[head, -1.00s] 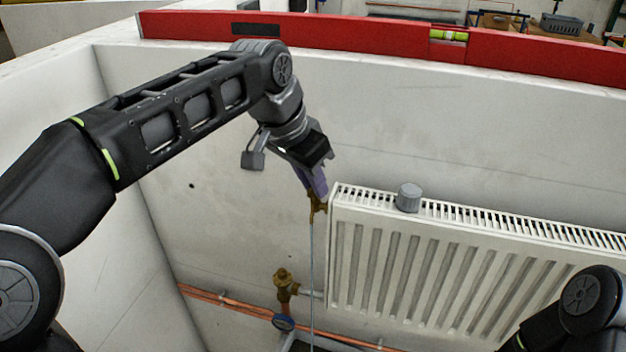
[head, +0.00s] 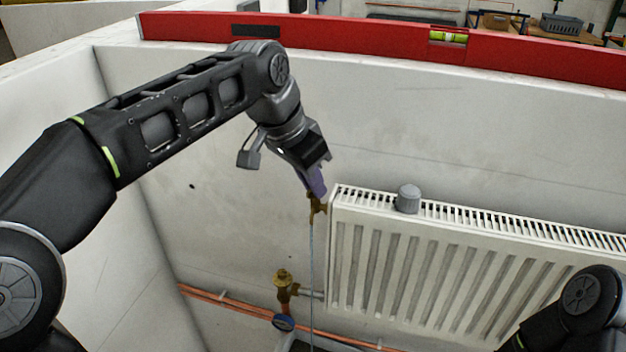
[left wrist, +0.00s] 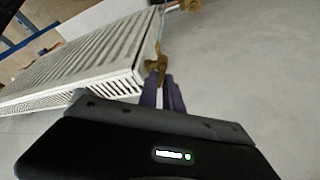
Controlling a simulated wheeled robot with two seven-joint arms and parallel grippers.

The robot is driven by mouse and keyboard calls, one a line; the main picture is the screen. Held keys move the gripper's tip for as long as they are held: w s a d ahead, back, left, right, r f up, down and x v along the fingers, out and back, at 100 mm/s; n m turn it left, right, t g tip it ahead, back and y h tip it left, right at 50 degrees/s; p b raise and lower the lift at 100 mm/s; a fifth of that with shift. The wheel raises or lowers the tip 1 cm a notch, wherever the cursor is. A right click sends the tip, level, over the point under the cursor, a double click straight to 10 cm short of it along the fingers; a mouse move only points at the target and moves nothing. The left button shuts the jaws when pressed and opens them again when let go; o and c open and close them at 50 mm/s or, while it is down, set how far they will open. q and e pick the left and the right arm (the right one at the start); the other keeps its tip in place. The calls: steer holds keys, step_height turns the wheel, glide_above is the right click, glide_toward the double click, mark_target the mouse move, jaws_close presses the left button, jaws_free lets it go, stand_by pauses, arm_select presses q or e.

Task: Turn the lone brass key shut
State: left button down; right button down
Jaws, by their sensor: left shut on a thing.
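The brass key (head: 315,208) sits at the upper left end of the white radiator (head: 450,275). My left gripper (head: 318,188), with purple fingers, comes down from above and is shut on the key. In the left wrist view the fingers (left wrist: 163,92) reach the brass key (left wrist: 156,68) at the radiator's end. The fingers partly hide the key, so its exact angle is hard to read. A thin pale line (head: 312,265) runs straight down below the key; I cannot tell for sure whether it is water. My right gripper is not in view.
A brass valve (head: 283,284) stands lower left of the radiator, above copper pipes (head: 225,302). A grey cap (head: 408,199) sits on the radiator's top. A red spirit level (head: 350,38) lies along the wall top. The wall left of the key is clear.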

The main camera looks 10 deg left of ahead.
arm_select(q)
steer(key=m+p, duration=0.1)
steer(key=m, duration=0.1)
steer(key=m+g+h+p, duration=0.1)
steer(key=m, duration=0.1)
steer(key=shift+w+a+r, duration=0.1)
steer(key=shift+a+r, duration=0.05)
steer(key=m+g+p, duration=0.1)
steer(key=m, duration=0.1)
steer(key=m+h+p, duration=0.1)
steer(key=m+p, duration=0.1)
steer(key=shift+w+m+g, duration=0.1)
steer(key=shift+m+g, duration=0.2)
steer(key=shift+g, duration=0.1)
steer(key=shift+m+g+p, duration=0.4)
steer(key=shift+m+p, duration=0.45)
steer(key=shift+m, duration=0.15)
steer(key=shift+m+p, duration=0.4)
steer(key=shift+m, duration=0.1)
steer(key=shift+f, duration=0.2)
steer(key=c, duration=1.9)
jaws_free()
steer(key=shift+w, duration=0.1)
